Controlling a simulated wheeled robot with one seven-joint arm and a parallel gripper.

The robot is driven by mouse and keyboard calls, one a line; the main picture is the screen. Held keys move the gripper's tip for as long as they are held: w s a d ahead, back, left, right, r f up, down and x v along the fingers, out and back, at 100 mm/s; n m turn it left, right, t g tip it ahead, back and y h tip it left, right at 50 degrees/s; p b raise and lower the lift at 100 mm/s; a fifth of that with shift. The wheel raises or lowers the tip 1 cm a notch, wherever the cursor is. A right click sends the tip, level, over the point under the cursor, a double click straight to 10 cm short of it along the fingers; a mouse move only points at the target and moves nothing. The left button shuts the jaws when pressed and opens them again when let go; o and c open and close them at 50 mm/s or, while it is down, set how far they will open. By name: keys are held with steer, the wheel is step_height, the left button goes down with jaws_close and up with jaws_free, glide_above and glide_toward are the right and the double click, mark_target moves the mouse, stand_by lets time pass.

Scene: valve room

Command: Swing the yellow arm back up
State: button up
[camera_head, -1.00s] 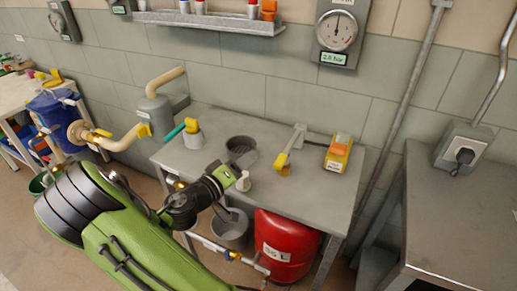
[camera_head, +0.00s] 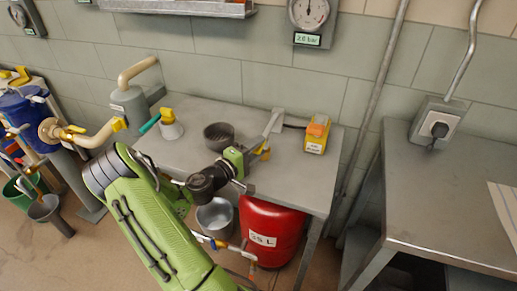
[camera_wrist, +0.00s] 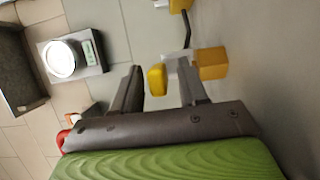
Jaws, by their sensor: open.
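The yellow arm (camera_head: 262,152) is on a grey upright bracket (camera_head: 273,121) at the back right of the grey table. My gripper (camera_head: 251,172) partly hides it in the head view, so its full angle is hard to tell. In the wrist view its rounded yellow end (camera_wrist: 157,80) shows between my open fingers (camera_wrist: 160,88), apparently beyond the tips. A yellow block (camera_wrist: 210,63) shows beside the bracket there, to the right of the fingers. I see nothing held, and cannot tell whether a finger touches the arm.
A yellow box with an orange top (camera_head: 317,134) stands right of the bracket, joined by a dark cable. A dark round cup (camera_head: 218,136) and a grey cone with a yellow top (camera_head: 170,124) stand left. A red tank (camera_head: 270,228) is below the table.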

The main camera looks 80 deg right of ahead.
steer(key=shift+s+d, duration=0.25)
steer(key=shift+d, duration=0.2)
jaws_close()
steer(key=shift+r, duration=0.1)
